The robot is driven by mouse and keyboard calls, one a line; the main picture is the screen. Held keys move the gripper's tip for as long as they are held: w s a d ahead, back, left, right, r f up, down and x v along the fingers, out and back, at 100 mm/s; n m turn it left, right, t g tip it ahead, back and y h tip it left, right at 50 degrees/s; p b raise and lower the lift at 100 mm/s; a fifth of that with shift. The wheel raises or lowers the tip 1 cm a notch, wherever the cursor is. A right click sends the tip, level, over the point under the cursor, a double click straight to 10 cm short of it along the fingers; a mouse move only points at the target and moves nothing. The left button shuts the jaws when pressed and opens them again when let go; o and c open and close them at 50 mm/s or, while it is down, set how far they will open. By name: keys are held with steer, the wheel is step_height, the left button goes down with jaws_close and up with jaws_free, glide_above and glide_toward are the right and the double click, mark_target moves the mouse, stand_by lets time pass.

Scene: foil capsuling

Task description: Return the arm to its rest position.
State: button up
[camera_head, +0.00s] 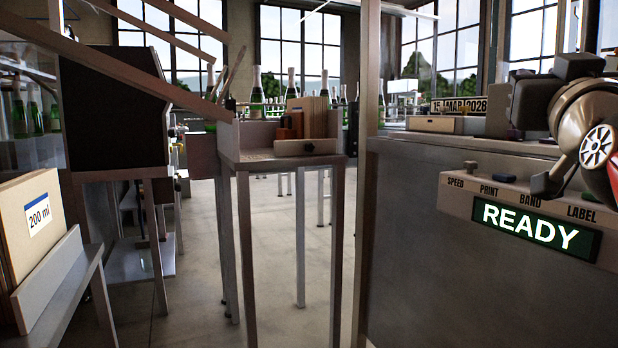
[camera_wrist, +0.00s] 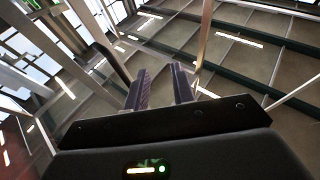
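My gripper (camera_wrist: 160,75) shows in the wrist view. Its two dark ridged fingers stand apart with an empty gap between them. Nothing is held. The wrist camera looks past the fingers at roof beams, light strips and windows, so the gripper seems to point upward. I cannot make out the gripper in the head view.
A machine with a READY display (camera_head: 530,228) stands close on the right, with rounded grey parts and a spoked wheel (camera_head: 597,146) above. A narrow stand (camera_head: 285,158) is ahead. A 200 ml box (camera_head: 38,220) is at left. Floor between (camera_head: 270,240) is clear.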

steer(key=w+a+f+n+g+y+p, duration=0.1)
steer(key=a+f+g+y+p, duration=0.2)
steer(key=f, duration=0.6)
steer(key=w+a+f+n+g+y+p, duration=0.1)
steer(key=w+a+f+n+g+y, duration=0.15)
steer(key=a+f, duration=0.5)
steer(key=s+a+f+g+y+p, duration=0.1)
steer(key=s+f+g, duration=0.4)
steer(key=f, duration=0.6)
steer(key=s+a+f+g+y+p, duration=0.1)
steer(key=s+a+f+g+p, duration=0.2)
steer(key=s+f, duration=0.5)
step_height(320, 180, down, 4)
steer(key=shift+a+f+g, duration=0.2)
steer(key=shift+a+g, duration=0.65)
steer(key=shift+y, duration=0.25)
